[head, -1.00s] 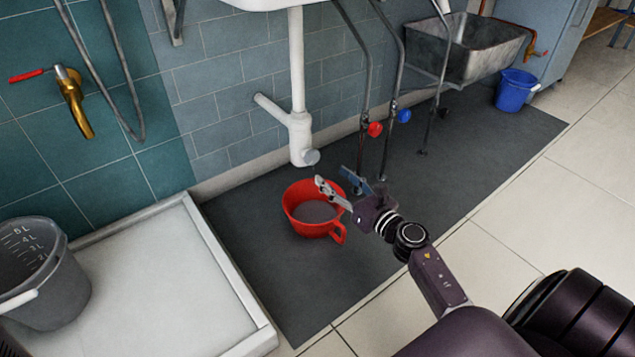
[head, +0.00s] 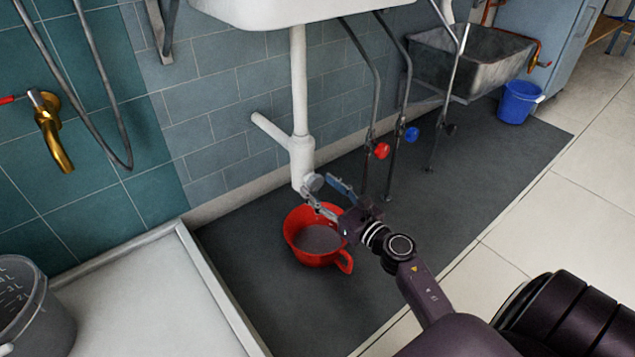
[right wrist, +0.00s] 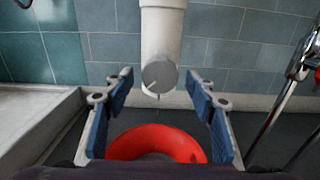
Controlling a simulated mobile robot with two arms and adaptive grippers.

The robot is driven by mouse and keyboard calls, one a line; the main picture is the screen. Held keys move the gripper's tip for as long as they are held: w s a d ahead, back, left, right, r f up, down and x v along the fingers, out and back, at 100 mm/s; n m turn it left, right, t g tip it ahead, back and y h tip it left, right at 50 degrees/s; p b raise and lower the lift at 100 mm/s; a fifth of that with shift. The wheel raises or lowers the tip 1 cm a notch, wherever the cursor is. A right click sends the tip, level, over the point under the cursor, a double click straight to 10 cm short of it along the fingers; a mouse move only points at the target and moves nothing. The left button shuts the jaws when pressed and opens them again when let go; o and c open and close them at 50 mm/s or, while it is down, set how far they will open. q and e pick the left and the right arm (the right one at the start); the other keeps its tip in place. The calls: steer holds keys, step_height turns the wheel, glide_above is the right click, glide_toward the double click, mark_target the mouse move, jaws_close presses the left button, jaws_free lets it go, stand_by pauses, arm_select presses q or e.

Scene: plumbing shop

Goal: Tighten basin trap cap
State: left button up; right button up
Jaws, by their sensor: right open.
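The white basin trap (head: 301,150) hangs under the basin (head: 270,10), with a side pipe to the wall. Its grey round cap (head: 313,182) faces me at the lower end. In the right wrist view the cap (right wrist: 160,77) shows a thin light line on its face and lies centred beyond the fingertips. My right gripper (head: 322,190) is open, its blue-padded fingers apart on either side of the cap's line and just short of it; I see no contact. The right wrist view shows nothing between the fingers (right wrist: 160,88). My left gripper is not in view.
A red bucket (head: 300,255) with grey contents stands below the trap, under my right gripper. Pipes with a red valve knob (head: 381,151) and a blue one (head: 411,134) stand to the right. A white tray (head: 150,300) and grey bucket (head: 35,310) are at left.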

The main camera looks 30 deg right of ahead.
steer(key=shift+s, duration=0.1)
steer(key=shift+c, duration=0.4)
steer(key=c, duration=1.1)
